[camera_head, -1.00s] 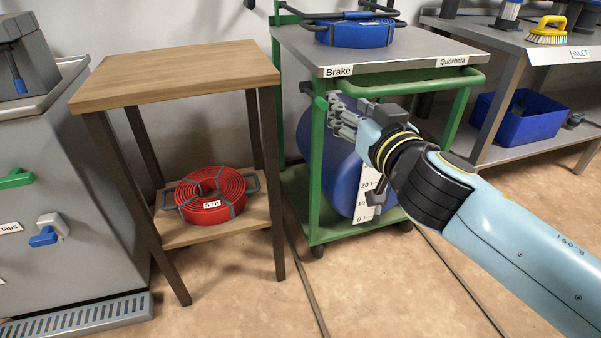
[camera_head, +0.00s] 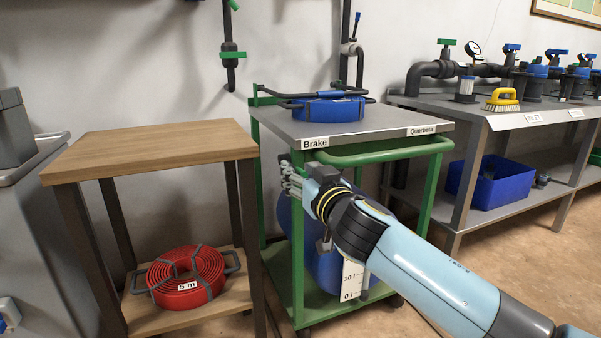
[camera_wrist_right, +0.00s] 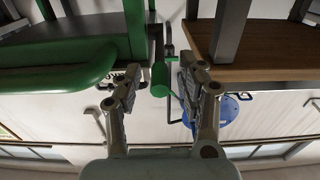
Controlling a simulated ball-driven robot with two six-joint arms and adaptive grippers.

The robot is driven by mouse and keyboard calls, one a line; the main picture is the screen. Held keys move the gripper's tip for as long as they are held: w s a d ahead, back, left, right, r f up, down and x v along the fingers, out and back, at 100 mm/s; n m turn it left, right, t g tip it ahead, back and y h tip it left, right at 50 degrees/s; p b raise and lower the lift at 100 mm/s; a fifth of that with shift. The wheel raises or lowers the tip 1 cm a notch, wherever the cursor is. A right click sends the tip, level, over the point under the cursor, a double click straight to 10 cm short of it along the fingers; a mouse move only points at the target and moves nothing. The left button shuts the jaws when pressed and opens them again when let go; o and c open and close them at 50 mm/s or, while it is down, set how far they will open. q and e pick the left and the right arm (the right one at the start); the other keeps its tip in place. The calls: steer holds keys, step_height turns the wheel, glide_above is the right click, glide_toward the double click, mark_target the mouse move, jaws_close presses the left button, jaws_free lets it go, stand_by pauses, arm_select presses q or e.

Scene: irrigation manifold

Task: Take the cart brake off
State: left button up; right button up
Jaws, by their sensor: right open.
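The green cart (camera_head: 296,240) has a grey top, and its front edge carries a "Brake" label (camera_head: 315,143) at the left corner. My right gripper (camera_head: 287,176) is open just below that label, in front of the left front post. In the right wrist view its two fingers (camera_wrist_right: 155,78) are spread. A small green piece (camera_wrist_right: 160,79), perhaps the brake lever's grip, shows between the fingertips there. I cannot tell whether it touches them or lies beyond. In the head view the gripper hides that spot. My left gripper is not in view.
A wooden table (camera_head: 150,152) with a red hose coil (camera_head: 186,280) on its shelf stands close left of the cart. The cart bears a blue coil (camera_head: 328,109) and a green push handle (camera_head: 385,152). A pipe bench (camera_head: 545,113) stands at right.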

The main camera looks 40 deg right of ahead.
steer(key=shift+w+d, duration=0.1)
steer(key=shift+w, duration=0.15)
jaws_close()
stand_by(0.3)
